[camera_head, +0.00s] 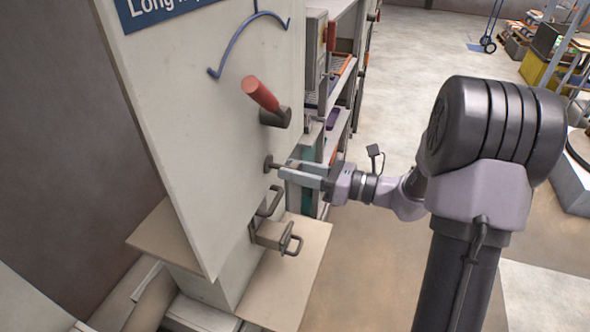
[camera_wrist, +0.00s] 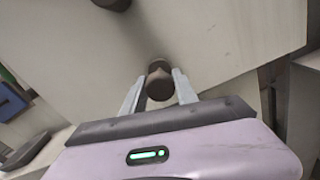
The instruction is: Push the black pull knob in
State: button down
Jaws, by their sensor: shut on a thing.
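The black pull knob (camera_head: 269,163) sticks out of the pale upright panel (camera_head: 190,120), below the red-handled lever. In the wrist view the dark round knob (camera_wrist: 160,82) sits between my two fingertips, with its shaft running toward the panel. My gripper (camera_head: 285,170) reaches the panel from the right, its fingers shut on the knob from both sides. The gripper fingers (camera_wrist: 159,88) hide the knob's flanks. How far the knob stands out from the panel is hard to tell.
A red-handled lever (camera_head: 262,95) juts out just above the knob. A bracket with a loop handle (camera_head: 275,236) lies below, over a beige shelf (camera_head: 290,280). A blue curved handle (camera_head: 240,45) is higher up. Open floor (camera_head: 410,45) lies to the right.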

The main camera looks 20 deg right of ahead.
jog(key=p+x, duration=0.1)
jog(key=x, duration=0.1)
jog(key=shift+w+a, duration=0.1)
jog(key=shift+a, duration=0.15)
jog(key=c, duration=1.4)
grip_release()
jog(key=o, duration=0.5)
jog(key=shift+w, duration=0.1)
jog(key=shift+c, duration=0.2)
jog(key=p+v, duration=0.4)
jog(key=v, duration=1.3)
jog(key=shift+d, duration=0.2)
